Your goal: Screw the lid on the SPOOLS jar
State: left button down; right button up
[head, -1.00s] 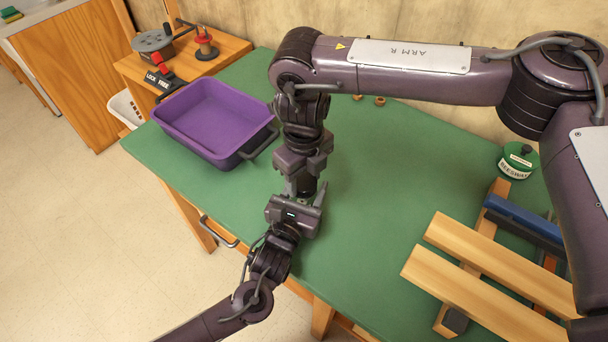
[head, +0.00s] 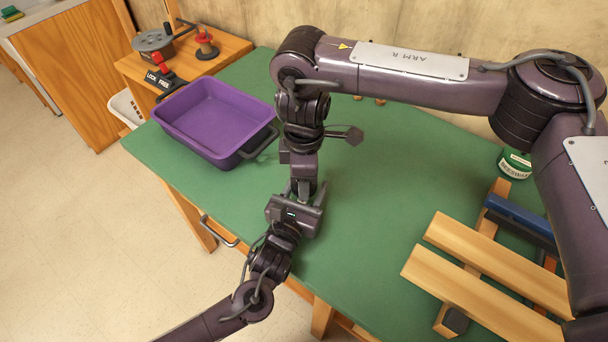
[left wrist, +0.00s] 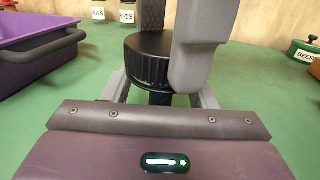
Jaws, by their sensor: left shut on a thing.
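My left gripper (head: 300,198) stands near the front edge of the green bench in the head view. It is shut on the jar (left wrist: 160,98), of which only a small dark part shows below the lid; no SPOOLS label is visible. The black ridged lid (left wrist: 148,62) sits level directly above the jar in the left wrist view. I cannot tell whether it is fully seated. My right gripper (left wrist: 178,45) comes down from above, with one finger in front of the lid's right side and one behind it. The contact with the lid is hidden.
A purple tub (head: 215,120) stands at the left of the green bench (head: 370,200). A green BEESWAX tin (head: 515,162) and wooden slats (head: 490,275) lie at the right. Labelled jars (left wrist: 127,12) stand at the back.

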jog(key=m, duration=0.7)
jog(key=o, duration=1.1)
jog(key=shift+r, duration=0.1)
jog(key=shift+r, duration=2.15)
jog(key=shift+c, duration=0.5)
